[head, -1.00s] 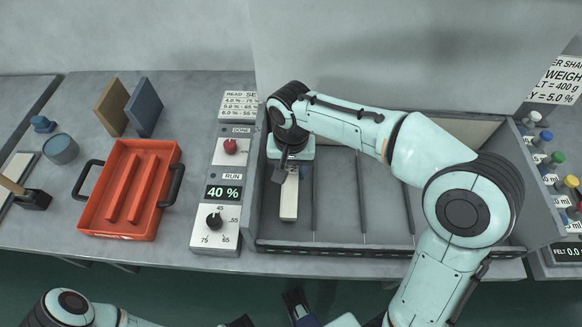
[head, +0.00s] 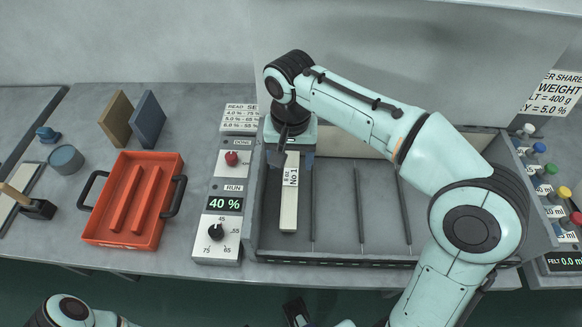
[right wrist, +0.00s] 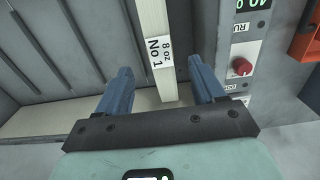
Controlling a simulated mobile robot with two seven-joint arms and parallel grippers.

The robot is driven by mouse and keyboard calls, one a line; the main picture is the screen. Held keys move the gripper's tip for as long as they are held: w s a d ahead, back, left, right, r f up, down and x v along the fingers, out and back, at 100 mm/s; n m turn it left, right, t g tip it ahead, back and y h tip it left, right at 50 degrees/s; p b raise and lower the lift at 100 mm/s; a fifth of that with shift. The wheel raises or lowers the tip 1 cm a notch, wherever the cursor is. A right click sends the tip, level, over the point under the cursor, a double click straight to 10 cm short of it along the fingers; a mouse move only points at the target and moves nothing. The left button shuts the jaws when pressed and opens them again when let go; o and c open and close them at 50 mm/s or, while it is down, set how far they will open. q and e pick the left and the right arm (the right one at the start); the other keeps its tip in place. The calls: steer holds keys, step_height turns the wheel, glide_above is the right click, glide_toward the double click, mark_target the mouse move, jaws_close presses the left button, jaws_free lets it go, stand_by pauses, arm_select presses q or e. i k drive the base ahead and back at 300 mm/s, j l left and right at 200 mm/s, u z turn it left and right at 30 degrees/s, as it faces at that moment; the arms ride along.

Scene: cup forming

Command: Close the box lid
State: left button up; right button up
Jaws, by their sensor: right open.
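The grey box (head: 336,240) stands open on the bench, with thin dividers along its floor. A tall grey panel (head: 400,50) stands up behind it and looks like its raised lid. My right arm reaches over the box. My right gripper (head: 288,158) is at the box's back left, over the far end of a pale bar marked No 1 (head: 289,200). In the right wrist view its blue fingers (right wrist: 160,70) are open, one on each side of the bar; contact cannot be told. My left arm shows at the bottom left; its gripper cannot be made out surely.
A control panel (head: 219,215) reading 40 % adjoins the box's left side. Further left are an orange tray (head: 133,238), two upright boards (head: 147,118) and a round blue-grey pot (head: 66,159). Colour-capped bottles (head: 545,170) stand right of the box.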

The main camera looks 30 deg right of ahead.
mark_target(471, 63)
steer(key=k, duration=1)
